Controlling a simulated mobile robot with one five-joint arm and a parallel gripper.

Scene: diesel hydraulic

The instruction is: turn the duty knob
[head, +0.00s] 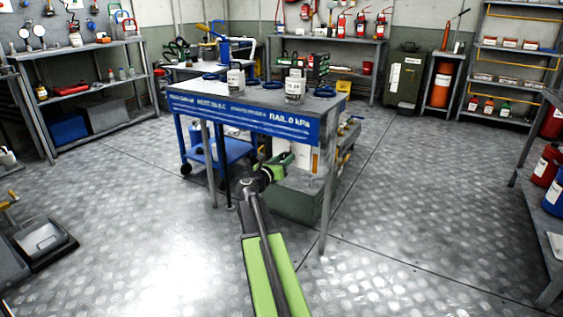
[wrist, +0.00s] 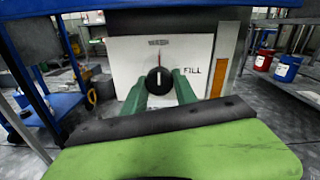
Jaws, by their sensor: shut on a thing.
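The duty knob (wrist: 158,77) is round and black, with a pale mark on its face. It sits on a white panel (wrist: 125,60) with a dark label above it, too small to read surely, and FILL to its right. A thin red line points up above the knob. My gripper (wrist: 160,84) has its green fingers on either side of the knob, shut on it. In the head view my gripper (head: 277,165) reaches under the bench with the blue front, at the white panel (head: 303,158). The knob is hidden there.
The bench's blue front (head: 245,116) and its legs stand close around my arm. A green-grey box (head: 294,202) is below the panel. A blue cart (head: 215,152) stands left. The floor in front is clear.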

